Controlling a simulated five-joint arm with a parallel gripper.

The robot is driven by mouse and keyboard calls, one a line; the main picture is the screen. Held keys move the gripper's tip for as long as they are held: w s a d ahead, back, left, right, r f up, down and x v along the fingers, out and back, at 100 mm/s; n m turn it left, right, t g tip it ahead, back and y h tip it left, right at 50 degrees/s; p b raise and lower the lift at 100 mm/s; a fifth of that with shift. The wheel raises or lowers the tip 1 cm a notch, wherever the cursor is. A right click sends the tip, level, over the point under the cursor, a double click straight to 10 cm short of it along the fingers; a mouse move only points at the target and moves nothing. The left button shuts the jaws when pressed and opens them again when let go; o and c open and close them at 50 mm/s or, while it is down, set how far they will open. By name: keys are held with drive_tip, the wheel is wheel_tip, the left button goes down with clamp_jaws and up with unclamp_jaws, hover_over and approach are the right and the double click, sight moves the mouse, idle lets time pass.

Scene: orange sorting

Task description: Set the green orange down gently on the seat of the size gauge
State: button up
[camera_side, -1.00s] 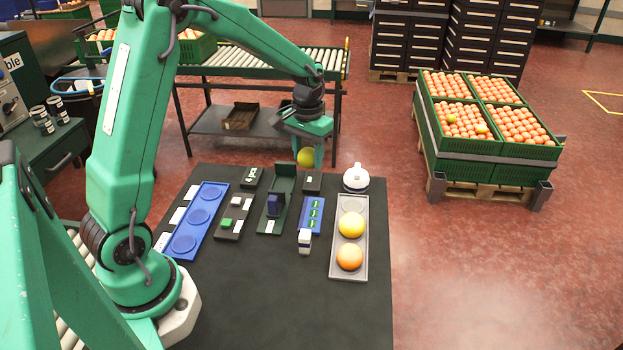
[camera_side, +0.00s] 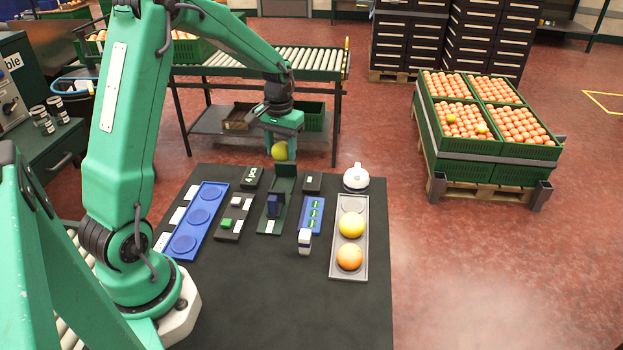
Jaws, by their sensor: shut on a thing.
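My gripper (camera_side: 283,143) is shut on the green orange (camera_side: 280,152), a yellow-green ball that shows below the jaws. The gauge's seat is hard to make out behind the block.
Left are a blue tray (camera_side: 196,222) with round hollows and a dark panel (camera_side: 235,218). Right are a blue card (camera_side: 311,216), a small white-and-dark bottle (camera_side: 304,241), a white domed object (camera_side: 356,178) and a grey tray (camera_side: 348,270) with two oranges. The table front is clear.

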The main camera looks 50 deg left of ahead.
sight(284, 184)
drive_tip(key=shift+f, duration=3.5)
drive_tip(key=shift+f, duration=0.6)
drive_tip(key=o, duration=1.1)
drive_tip(key=shift+c, duration=0.2)
drive_tip(key=shift+o, duration=0.4)
drive_tip(key=o, duration=0.3)
drive_tip(key=shift+o, duration=0.2)
drive_tip(key=shift+w+r, duration=0.1)
drive_tip(key=shift+r, duration=0.1)
